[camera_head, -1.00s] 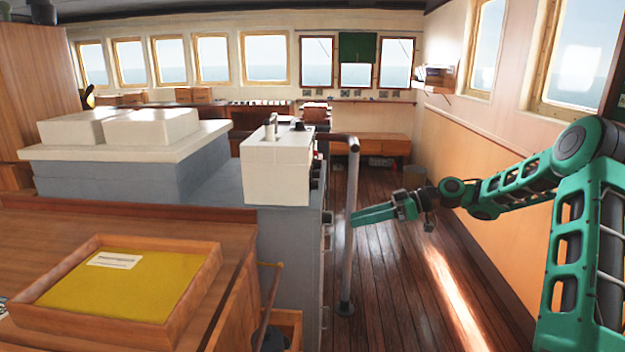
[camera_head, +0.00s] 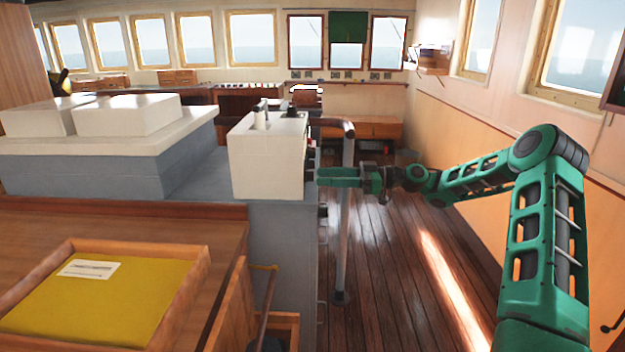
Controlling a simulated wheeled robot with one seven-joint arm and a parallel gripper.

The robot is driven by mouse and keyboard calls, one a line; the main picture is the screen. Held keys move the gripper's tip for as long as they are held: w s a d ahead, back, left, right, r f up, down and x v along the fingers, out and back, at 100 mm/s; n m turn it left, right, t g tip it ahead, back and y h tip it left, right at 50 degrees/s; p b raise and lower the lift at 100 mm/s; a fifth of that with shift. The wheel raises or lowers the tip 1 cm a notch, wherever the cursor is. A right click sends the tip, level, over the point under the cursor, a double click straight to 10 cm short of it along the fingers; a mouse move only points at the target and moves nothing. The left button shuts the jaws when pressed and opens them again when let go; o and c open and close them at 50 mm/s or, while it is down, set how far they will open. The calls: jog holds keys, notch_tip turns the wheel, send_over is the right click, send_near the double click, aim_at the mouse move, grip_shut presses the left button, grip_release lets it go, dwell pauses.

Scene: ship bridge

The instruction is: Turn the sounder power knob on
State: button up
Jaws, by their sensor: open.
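My gripper (camera_head: 322,177) is green and reaches left from the end of my arm, at the right side of a white box-shaped unit (camera_head: 258,162) on the grey console. Its fingers are open and seem to hold nothing. The unit's right face is seen nearly edge-on, with small dark and red parts (camera_head: 311,160) along it. I cannot tell which of these is the sounder power knob, or whether my fingers touch any of them.
A grey metal rail post (camera_head: 343,240) stands right beside the console, close to my gripper. A wooden tray with a yellow base (camera_head: 105,295) lies at the front left. The wooden floor (camera_head: 400,270) to the right is clear. A wooden bench (camera_head: 365,128) stands farther back.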

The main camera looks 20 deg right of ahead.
aim_at(309, 176)
jog(key=shift+x, duration=1.55)
jog(key=shift+r, duration=0.1)
jog(key=c, duration=0.9)
jog(key=shift+a, duration=0.3)
jog(key=shift+d, duration=0.2)
jog(key=shift+w+d+m, duration=0.15)
jog(key=shift+d+m, duration=0.05)
jog(key=shift+m, duration=0.5)
jog(key=m, duration=1)
jog(key=shift+d+f, duration=0.2)
jog(key=shift+a+m, duration=0.1)
jog(key=shift+m, duration=0.4)
jog(key=shift+c, duration=0.8)
